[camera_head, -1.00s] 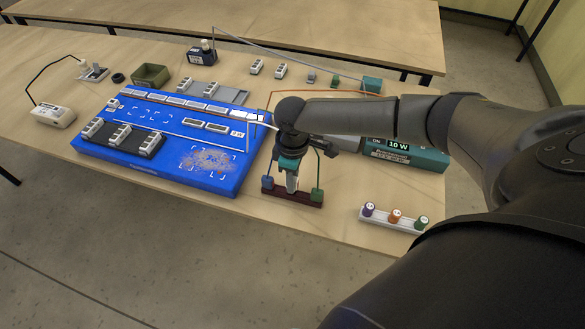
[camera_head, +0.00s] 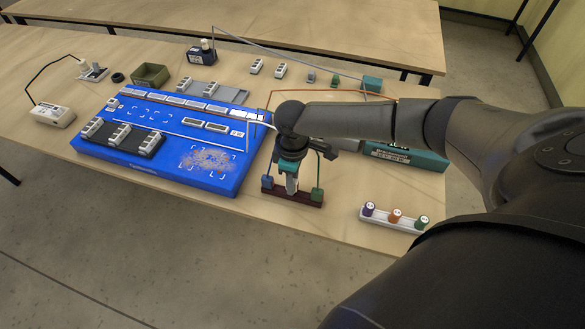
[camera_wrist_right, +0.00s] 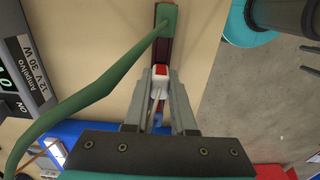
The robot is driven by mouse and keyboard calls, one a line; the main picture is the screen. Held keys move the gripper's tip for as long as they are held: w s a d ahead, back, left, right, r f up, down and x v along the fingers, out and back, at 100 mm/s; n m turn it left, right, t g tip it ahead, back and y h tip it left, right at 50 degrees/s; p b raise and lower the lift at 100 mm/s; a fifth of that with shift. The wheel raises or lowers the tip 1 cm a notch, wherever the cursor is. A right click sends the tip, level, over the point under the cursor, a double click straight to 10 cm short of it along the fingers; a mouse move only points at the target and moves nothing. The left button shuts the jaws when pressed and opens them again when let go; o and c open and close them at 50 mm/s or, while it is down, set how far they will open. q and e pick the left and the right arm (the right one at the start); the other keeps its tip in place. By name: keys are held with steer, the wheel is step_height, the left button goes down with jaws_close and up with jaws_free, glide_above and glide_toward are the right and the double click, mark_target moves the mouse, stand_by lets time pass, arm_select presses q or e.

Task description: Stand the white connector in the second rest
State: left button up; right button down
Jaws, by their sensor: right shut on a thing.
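My right gripper (camera_head: 291,186) points down over the middle of a dark red rest bar (camera_head: 270,191) near the table's front edge. In the right wrist view its fingers (camera_wrist_right: 160,82) are shut on the white connector (camera_wrist_right: 158,92), which has a red part at its far end and a pale cable. The connector is at or just above the bar (camera_wrist_right: 161,48); I cannot tell whether it is seated. A blue connector (camera_head: 267,182) stands at the bar's left end and a green connector (camera_head: 317,194) at its right end, also in the wrist view (camera_wrist_right: 168,17). My left gripper is out of view.
A blue lightbox board (camera_head: 165,173) with several white modules lies left of the bar. A teal power supply (camera_head: 408,157) is behind to the right, partly behind my arm. A white rack (camera_head: 379,217) with three coloured caps sits at the front right. A green cable (camera_wrist_right: 75,105) crosses the wrist view.

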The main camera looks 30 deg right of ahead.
steer(key=shift+f, duration=0.75)
steer(key=c, duration=0.7)
jaws_free()
steer(key=shift+o, duration=0.2)
step_height(320, 180, up, 8)
steer(key=p, duration=0.8)
steer(key=shift+r+p, duration=0.1)
steer(key=shift+p, duration=0.2)
